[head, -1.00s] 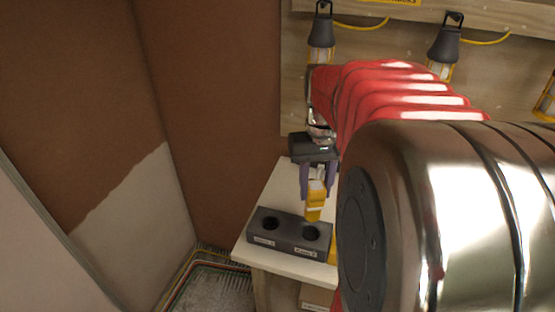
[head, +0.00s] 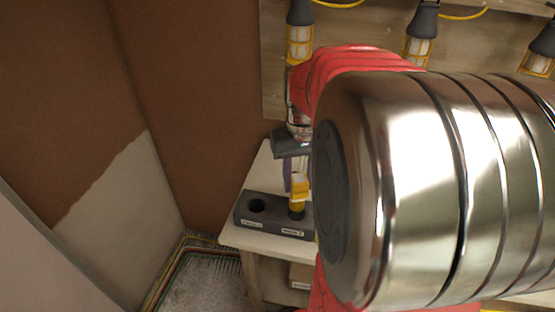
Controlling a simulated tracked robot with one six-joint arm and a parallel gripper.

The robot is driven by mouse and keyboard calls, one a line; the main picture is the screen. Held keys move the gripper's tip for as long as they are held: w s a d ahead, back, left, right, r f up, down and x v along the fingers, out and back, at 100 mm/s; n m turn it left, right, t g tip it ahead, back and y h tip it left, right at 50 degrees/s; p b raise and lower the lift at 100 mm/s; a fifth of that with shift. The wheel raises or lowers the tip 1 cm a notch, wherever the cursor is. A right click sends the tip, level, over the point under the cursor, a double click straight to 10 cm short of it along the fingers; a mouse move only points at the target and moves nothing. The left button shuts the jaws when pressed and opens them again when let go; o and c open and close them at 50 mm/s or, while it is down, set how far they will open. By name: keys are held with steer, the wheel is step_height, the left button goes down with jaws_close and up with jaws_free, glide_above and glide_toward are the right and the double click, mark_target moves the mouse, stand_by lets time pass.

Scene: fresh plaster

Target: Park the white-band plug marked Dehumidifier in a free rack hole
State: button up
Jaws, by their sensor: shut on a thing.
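My gripper (head: 292,184) points down at the rack. It is shut on a yellow plug (head: 298,196) with a pale band; any marking on the plug is too small to read. The plug's lower end is at the right hole of the dark grey rack (head: 243,216), and I cannot tell how deep it sits. The rack's left hole is open and empty. Small white labels on the rack's front face are not readable. My own arm hides the right side of the gripper and the space right of the rack.
The rack stands on a pale bench top (head: 240,240) near its left end. A brown plaster wall (head: 185,120) is behind and left. Work lamps (head: 300,40) hang on a wooden board above. Coloured cables (head: 168,268) run along the floor at left.

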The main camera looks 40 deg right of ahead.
mark_target(298, 195)
steer(key=shift+f, duration=2.2)
steer(key=shift+s+f, duration=0.1)
steer(key=shift+f, duration=0.35)
steer(key=o, duration=1.3)
steer(key=shift+r, duration=0.1)
step_height(298, 195, up, 14)
steer(key=shift+f, duration=0.25)
